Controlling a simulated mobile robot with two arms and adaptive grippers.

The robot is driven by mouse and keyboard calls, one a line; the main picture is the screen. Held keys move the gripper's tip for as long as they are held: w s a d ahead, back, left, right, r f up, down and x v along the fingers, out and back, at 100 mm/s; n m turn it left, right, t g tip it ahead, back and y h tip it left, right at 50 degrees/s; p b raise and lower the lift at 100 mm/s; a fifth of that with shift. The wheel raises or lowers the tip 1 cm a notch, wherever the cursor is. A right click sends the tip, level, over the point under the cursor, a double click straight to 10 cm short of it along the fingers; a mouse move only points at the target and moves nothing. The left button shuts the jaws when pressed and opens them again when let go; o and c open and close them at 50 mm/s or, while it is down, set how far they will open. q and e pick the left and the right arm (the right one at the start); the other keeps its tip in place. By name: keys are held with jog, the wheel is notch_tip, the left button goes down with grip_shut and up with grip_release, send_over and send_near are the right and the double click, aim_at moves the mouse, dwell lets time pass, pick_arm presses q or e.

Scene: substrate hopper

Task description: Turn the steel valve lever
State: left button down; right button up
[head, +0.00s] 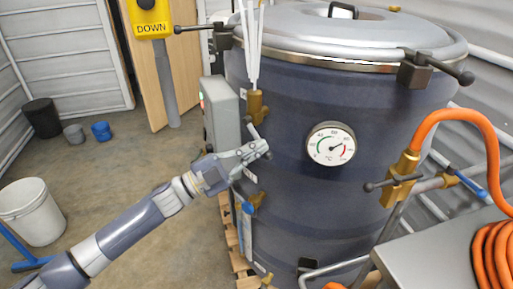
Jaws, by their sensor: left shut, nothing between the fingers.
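A large dark blue tank (283,185) with a steel lid fills the middle. A brass valve (257,106) is on its left front, below white tubes, and a small grey lever (254,131) hangs beneath it. My left gripper (260,149) is shut and empty just below this lever; I cannot tell whether they touch. A second brass valve (402,178) with a dark grey steel handle (382,184) is at the right, on the orange hose. A lower brass valve (257,200) has a blue handle (247,208). My right gripper is not in view.
A round dial (331,144) is on the tank front and a grey control box (220,113) on its left. A steel table (425,250) with coiled orange hose (491,255) is at the lower right. Buckets (32,212) stand left; the floor between is mostly free.

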pick_arm(q)
jog(key=a+f+m+g, duration=0.1)
jog(key=m, duration=0.1)
jog(key=w+a+f+m+g+y, duration=0.1)
jog(key=m, duration=0.1)
jog(key=w+a+f+m+g+y, duration=0.1)
jog(key=m, duration=0.2)
jog(key=shift+w, duration=0.2)
dwell(0.7)
